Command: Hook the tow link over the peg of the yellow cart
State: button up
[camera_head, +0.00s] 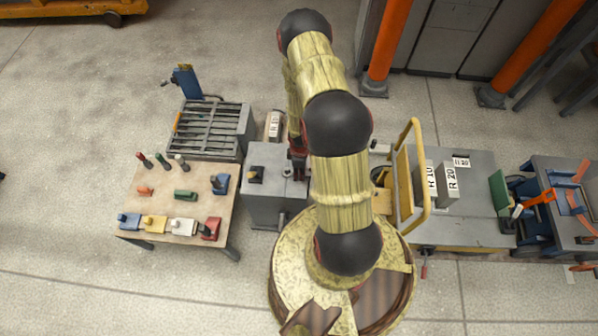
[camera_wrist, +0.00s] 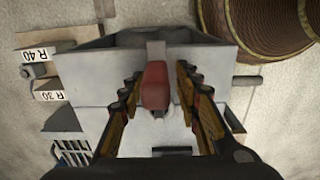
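My gripper (camera_wrist: 157,88) points down at the grey block-like stand (camera_head: 262,204), which also shows in the wrist view (camera_wrist: 88,75). Its two fingers are apart, one on each side of a red grip-like piece (camera_wrist: 155,86) with a grey end. The fingers do not clearly touch it. I cannot tell whether this piece is the tow link. In the head view my arm partly hides the gripper and stand. The yellow-framed cart (camera_head: 405,185) is to the right, with a grey deck (camera_head: 470,232). I cannot make out its peg.
Blocks R 10 (camera_head: 431,178) and R 20 (camera_head: 451,184) stand on the cart deck. A table (camera_head: 165,205) with small coloured pieces is at left, a slatted grey rack (camera_head: 208,128) behind it. A blue-grey bench (camera_head: 562,205) is at far right. Orange posts (camera_head: 390,40) stand behind.

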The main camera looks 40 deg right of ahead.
grip_shut()
dwell(0.6)
